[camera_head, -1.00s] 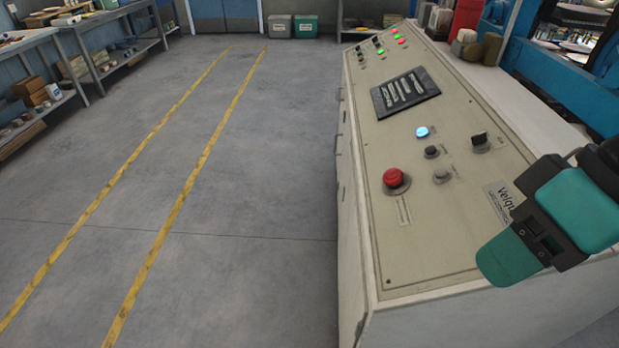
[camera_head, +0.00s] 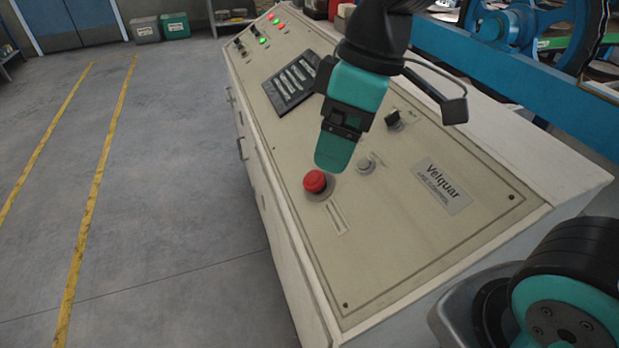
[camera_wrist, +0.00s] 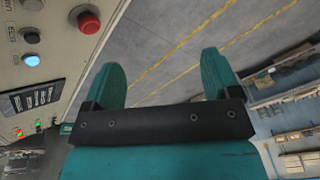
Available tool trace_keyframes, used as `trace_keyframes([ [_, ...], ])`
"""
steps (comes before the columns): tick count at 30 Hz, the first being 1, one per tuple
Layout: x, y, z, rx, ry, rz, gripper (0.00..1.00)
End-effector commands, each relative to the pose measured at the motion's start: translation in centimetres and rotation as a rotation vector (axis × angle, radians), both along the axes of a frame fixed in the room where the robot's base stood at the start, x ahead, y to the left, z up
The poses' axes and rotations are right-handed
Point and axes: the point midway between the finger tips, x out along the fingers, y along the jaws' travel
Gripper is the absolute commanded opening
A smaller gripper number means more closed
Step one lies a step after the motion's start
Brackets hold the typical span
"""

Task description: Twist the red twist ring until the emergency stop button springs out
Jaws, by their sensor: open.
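The red emergency stop button (camera_head: 315,181) sits on a round base on the sloped beige control panel (camera_head: 400,235). The red twist ring cannot be told apart from the button at this size. The button also shows at the upper left of the wrist view (camera_wrist: 89,22). My gripper (camera_head: 333,150) is above the panel, up and to the right of the button in the head view, and apart from it. In the wrist view its two teal fingers (camera_wrist: 163,75) are spread with nothing between them, and the button lies outside them to the left.
A Velquar nameplate (camera_head: 443,186) is on the right. A blue frame (camera_head: 520,90) stands behind the console. The floor to the left is open.

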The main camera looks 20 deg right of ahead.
Motion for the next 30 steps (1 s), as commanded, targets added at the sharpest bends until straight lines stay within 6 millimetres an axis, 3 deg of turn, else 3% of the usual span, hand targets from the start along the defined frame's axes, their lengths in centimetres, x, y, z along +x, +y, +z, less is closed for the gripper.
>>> trace_keyframes([
  [1, 3.1, -0.3, -2.3, -0.046, -0.023, 0.081, 0.83],
  [3, 6.9, -1.1, -3.6, -0.110, -0.053, 0.201, 0.83],
  [6, 11.3, -1.9, -5.2, -0.185, -0.075, 0.356, 0.83],
  [10, 15.0, -2.7, -6.6, -0.244, -0.083, 0.493, 0.83],
  [17, 16.6, -3.2, -8.1, -0.269, -0.082, 0.561, 0.83],
  [30, 17.1, -3.4, -17.7, -0.268, -0.079, 0.560, 0.83],
])
